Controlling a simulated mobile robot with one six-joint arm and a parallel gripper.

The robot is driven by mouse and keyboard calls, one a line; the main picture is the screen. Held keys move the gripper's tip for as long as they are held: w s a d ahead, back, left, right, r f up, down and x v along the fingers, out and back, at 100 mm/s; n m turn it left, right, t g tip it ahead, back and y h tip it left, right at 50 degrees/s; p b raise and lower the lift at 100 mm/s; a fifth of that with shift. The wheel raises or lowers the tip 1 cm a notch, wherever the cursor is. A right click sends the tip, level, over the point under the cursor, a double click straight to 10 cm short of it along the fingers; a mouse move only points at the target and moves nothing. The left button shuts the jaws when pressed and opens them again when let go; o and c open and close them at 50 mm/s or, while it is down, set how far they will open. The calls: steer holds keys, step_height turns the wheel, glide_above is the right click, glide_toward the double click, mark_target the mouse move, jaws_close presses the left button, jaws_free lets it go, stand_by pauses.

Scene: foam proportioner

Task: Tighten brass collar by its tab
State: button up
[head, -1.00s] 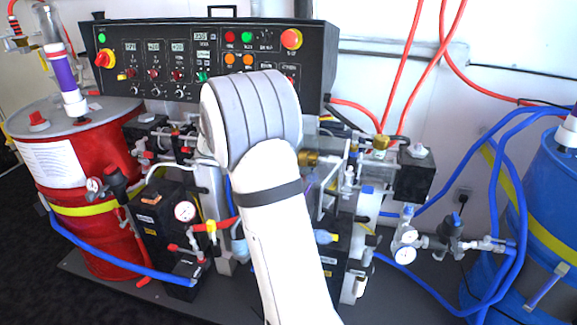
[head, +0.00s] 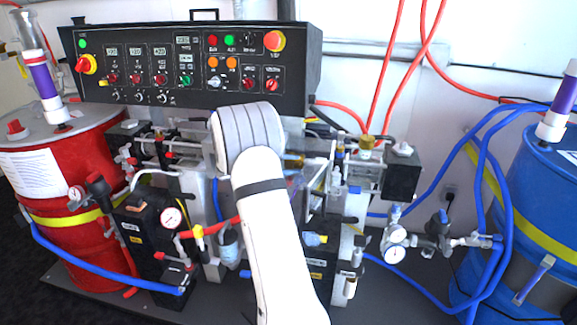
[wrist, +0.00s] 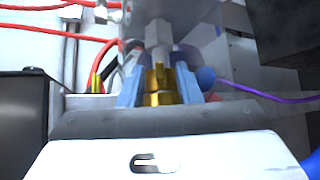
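The brass collar (wrist: 158,94) shows in the middle of the wrist view, below a pale hex fitting and a clear block. A narrow upright brass piece, perhaps its tab, rises from it. My gripper (wrist: 160,76) has its two blue-grey fingers apart, one on each side of the brass. I see no clear contact, though small gaps are hard to judge.
A black control panel (head: 190,62) stands behind my arm. A red drum (head: 75,235) is at left, a blue drum (head: 545,215) at right. Gauges, valves and blue hoses (head: 490,200) crowd the front. In the wrist view a purple tube (wrist: 265,95) runs to the right.

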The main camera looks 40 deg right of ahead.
steer(key=shift+c, duration=0.2)
jaws_close()
step_height(320, 180, down, 6)
steer(key=m+h+b, duration=0.6)
steer(key=b, duration=2)
steer(key=shift+g, duration=0.4)
steer(key=shift+r+m+b, duration=0.1)
steer(key=shift+m+b, duration=0.3)
steer(key=shift+b, duration=0.1)
